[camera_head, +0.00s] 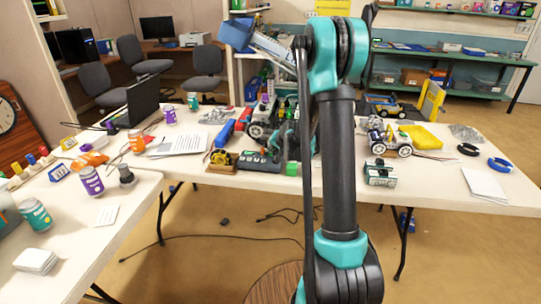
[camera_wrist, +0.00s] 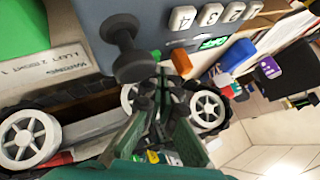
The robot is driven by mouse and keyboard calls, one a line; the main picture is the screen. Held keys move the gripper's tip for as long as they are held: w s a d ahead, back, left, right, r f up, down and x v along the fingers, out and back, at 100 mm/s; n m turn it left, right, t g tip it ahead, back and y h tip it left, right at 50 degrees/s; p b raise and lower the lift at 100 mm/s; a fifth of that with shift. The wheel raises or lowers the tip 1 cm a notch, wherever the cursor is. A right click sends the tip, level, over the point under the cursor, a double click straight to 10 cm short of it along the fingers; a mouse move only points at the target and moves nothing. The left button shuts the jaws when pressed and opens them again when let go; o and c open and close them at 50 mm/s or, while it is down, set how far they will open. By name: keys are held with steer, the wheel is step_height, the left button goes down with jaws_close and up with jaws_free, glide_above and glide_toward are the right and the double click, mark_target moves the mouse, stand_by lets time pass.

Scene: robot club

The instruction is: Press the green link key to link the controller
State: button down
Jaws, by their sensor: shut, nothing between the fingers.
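The controller is a grey box (camera_head: 258,160) near the front edge of the middle table. In the wrist view its grey face (camera_wrist: 160,14) fills the top, with a black joystick (camera_wrist: 132,52), a row of white numbered keys (camera_wrist: 209,14), an orange key (camera_wrist: 181,61) and a small lit green element (camera_wrist: 213,43). I cannot tell whether that is the link key. A green block (camera_head: 292,168) stands at the controller's right end. My gripper (camera_wrist: 158,88) is shut and empty, its tips just below the joystick in the picture. Contact cannot be told.
A wheeled robot (camera_wrist: 30,138) lies close beside my fingers in the wrist view. A black laptop (camera_head: 143,97) and papers (camera_head: 178,144) lie further left. Another wheeled robot (camera_head: 388,140) stands to the right.

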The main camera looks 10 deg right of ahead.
mark_target(271, 155)
steer(key=shift+f, duration=0.35)
stand_by(0.4)
steer(key=shift+r, duration=0.8)
steer(key=shift+r, duration=0.1)
steer(key=shift+r, duration=2.4)
steer(key=shift+s, duration=0.1)
steer(key=s+d+f+n+g+h, duration=0.1)
steer(key=s+d+f+n+g, duration=0.1)
steer(key=s, duration=1.8)
steer(key=s+d+f+n+g+h, duration=0.1)
steer(key=s+f+n+g, duration=0.1)
steer(key=s, duration=1.8)
steer(key=shift+s+d+f+n+g+h, duration=0.3)
steer(key=shift+s+d+f+n+h, duration=0.15)
steer(key=shift+n, duration=0.25)
